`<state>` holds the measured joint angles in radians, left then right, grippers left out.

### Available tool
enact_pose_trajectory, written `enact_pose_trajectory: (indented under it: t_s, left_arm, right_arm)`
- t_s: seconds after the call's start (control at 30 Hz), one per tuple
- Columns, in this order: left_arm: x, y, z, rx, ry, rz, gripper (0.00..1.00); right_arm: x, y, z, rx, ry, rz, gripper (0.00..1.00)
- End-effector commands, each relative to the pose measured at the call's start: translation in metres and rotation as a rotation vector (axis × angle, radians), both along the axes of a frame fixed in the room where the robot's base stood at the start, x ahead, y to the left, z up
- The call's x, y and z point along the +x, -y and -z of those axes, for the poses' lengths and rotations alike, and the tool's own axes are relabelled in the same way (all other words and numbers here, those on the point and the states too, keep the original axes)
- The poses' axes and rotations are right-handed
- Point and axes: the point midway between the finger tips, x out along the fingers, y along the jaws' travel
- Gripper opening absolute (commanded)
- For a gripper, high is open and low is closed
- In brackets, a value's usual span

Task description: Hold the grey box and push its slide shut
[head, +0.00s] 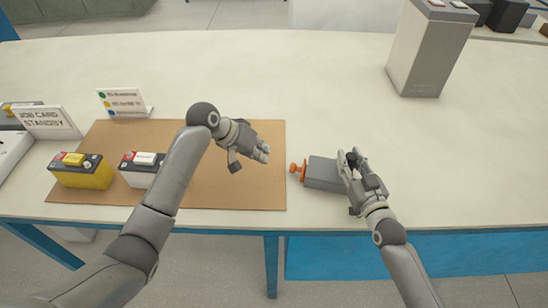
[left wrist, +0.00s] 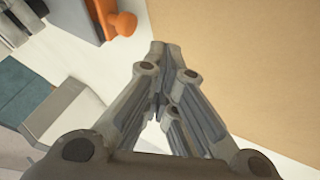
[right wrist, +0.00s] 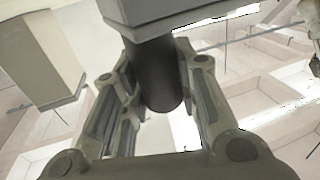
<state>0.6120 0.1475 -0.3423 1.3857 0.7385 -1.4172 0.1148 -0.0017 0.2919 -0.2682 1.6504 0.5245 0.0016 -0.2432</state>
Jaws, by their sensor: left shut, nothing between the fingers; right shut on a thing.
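The grey box (head: 322,174) is at the front of the table, right of the brown mat. Its orange slide (head: 297,171) sticks out of the left end. My right gripper (head: 352,160) is at the box's right end. In the right wrist view its fingers (right wrist: 155,95) are closed around a dark round handle (right wrist: 153,75) on the grey box (right wrist: 170,8). My left gripper (head: 264,155) is shut and empty over the mat, left of the slide and apart from it. The left wrist view shows its closed tips (left wrist: 165,48) and the orange slide (left wrist: 120,22).
A tall grey battery (head: 425,50) stands at the back right. The table's middle is clear.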

Motion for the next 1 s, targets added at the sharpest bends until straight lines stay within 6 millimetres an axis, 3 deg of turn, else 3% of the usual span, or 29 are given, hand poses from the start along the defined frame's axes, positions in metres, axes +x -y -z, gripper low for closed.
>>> enact_pose_trajectory:
  t_s: [0.1, 0.3, 0.63, 0.67, 0.7, 0.83, 1.0]
  left_arm:
    - [-0.007, -0.012, -0.018, 0.001, 0.002, -0.001, 0.0]
    - [-0.014, -0.024, -0.036, 0.001, 0.0, 0.0, 0.0]
    - [-0.015, -0.026, -0.04, 0.001, -0.001, -0.001, 0.0]
    - [-0.015, -0.026, -0.04, 0.001, -0.001, -0.001, 0.0]
    - [-0.015, -0.026, -0.04, 0.001, -0.001, -0.001, 0.0]
    - [-0.015, -0.026, -0.04, 0.001, -0.001, 0.0, 0.0]
    - [-0.015, -0.026, -0.04, 0.0, -0.001, 0.0, 0.0]
  right_arm:
    - [0.0, 0.001, 0.001, 0.0, -0.001, 0.001, 0.0]
    - [0.0, 0.001, 0.001, -0.001, -0.001, 0.001, 0.0]
    - [0.0, 0.001, 0.0, -0.001, -0.001, 0.001, 0.0]
    - [0.0, 0.001, 0.0, -0.001, -0.001, 0.001, 0.3]
    - [0.0, 0.001, 0.0, -0.001, -0.001, 0.001, 0.35]
    - [0.0, 0.001, 0.0, -0.001, -0.001, 0.001, 0.52]
    - [0.0, 0.001, 0.0, -0.001, 0.0, 0.001, 0.54]
